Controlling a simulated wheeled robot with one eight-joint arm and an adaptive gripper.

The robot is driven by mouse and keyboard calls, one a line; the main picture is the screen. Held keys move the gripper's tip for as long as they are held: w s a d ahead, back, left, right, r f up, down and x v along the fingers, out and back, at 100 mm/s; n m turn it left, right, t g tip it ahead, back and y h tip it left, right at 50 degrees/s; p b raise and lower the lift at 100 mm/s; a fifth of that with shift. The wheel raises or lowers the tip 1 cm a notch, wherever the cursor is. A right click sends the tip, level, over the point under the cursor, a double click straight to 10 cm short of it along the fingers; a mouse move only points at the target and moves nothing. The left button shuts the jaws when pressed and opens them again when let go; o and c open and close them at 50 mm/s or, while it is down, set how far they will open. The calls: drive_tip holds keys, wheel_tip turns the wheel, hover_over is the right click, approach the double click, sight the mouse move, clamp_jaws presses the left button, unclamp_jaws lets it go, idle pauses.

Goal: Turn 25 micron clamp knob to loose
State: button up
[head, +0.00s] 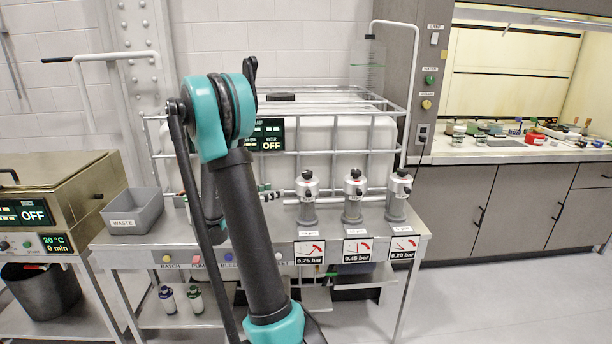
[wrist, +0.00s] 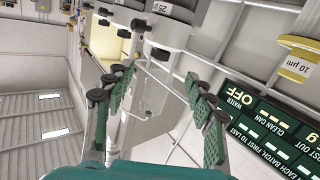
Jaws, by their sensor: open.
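In the wrist view a pale round filter housing (wrist: 163,30) with a label reading "25" is at the top centre, upside down. A black knob (wrist: 138,25) sticks out at its left side. My gripper (wrist: 155,76) is open and empty, its green-padded fingers apart, just short of the housing. The fingers do not touch the knob. In the head view three filter housings stand in a row on the bench; the leftmost housing (head: 308,200) is nearest my gripper (head: 283,195), which is mostly hidden behind my arm. Clamp position cannot be read.
The middle housing (head: 353,200) and right housing (head: 398,198) stand close beside. A white railed tank (head: 340,135) is behind. A grey waste bin (head: 133,212) is at the bench's left. A yellow "10 µm" part (wrist: 298,66) and a display (wrist: 265,125) are at the wrist view's right.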

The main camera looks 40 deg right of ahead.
sight(303, 175)
drive_tip(key=shift+m+h, duration=0.5)
drive_tip(key=shift+h, duration=0.1)
drive_tip(key=w+d, duration=0.1)
drive_tip(key=d, duration=0.5)
drive_tip(key=w+d, duration=0.1)
drive_tip(key=d, duration=0.4)
drive_tip(key=w+d+r, duration=0.1)
drive_tip(key=d, duration=0.5)
drive_tip(key=shift+d, duration=0.3)
drive_tip(key=shift+c, duration=0.3)
drive_tip(key=c, duration=1.1)
